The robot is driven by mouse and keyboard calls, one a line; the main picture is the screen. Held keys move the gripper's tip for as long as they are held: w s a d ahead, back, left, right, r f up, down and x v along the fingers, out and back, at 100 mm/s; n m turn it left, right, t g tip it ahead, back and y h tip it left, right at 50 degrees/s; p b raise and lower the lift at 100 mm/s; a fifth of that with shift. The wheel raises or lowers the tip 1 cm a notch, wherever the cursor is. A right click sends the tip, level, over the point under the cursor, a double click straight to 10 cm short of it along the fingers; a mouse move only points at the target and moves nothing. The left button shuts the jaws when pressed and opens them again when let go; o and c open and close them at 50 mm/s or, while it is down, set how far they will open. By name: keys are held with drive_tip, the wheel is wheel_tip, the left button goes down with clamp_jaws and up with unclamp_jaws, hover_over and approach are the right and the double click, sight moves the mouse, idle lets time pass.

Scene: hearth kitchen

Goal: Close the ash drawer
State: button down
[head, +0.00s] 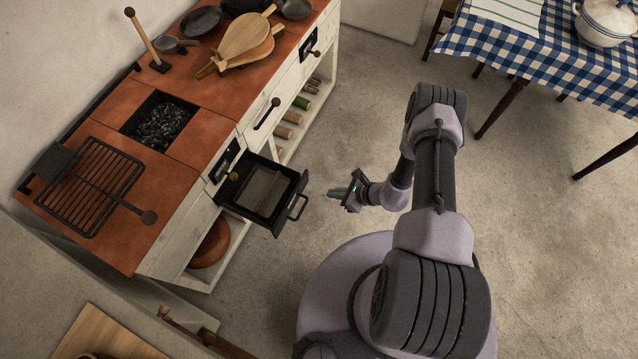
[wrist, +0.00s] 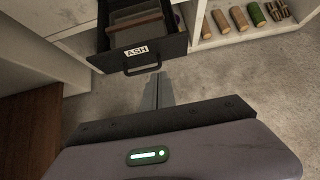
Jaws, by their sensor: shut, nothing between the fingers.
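The ash drawer (head: 262,197) is a black metal tray pulled out of the front of the white hearth cabinet. Its bar handle (head: 298,207) faces me. In the wrist view the drawer front (wrist: 137,54) carries a white label reading ASH, with the handle (wrist: 140,68) below it. My gripper (head: 331,192) is shut and empty, just in front of the handle and apart from it in the head view. In the wrist view the fingertips of my gripper (wrist: 156,76) point at the drawer front, close to the right part of the handle.
The terracotta-topped hearth (head: 200,130) holds a grill rack (head: 90,190), a coal pit (head: 160,122) and bellows (head: 243,43). A checked-cloth table (head: 535,50) stands at the upper right. The floor (head: 350,110) between is clear.

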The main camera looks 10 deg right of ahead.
sight(299, 188)
drive_tip(key=b+x, duration=0.1)
drive_tip(key=x, duration=0.3)
drive_tip(key=a+r+b+x, duration=0.1)
drive_tip(key=b+x, duration=0.1)
drive_tip(key=x, duration=0.2)
drive_tip(key=w+b+x, duration=0.1)
drive_tip(key=x, duration=0.3)
drive_tip(key=shift+a+r, duration=0.25)
drive_tip(key=shift+r, duration=0.05)
drive_tip(key=shift+w+a+r+b, duration=0.1)
drive_tip(key=shift+w+a+b, duration=0.15)
drive_tip(key=shift+a+b, duration=0.1)
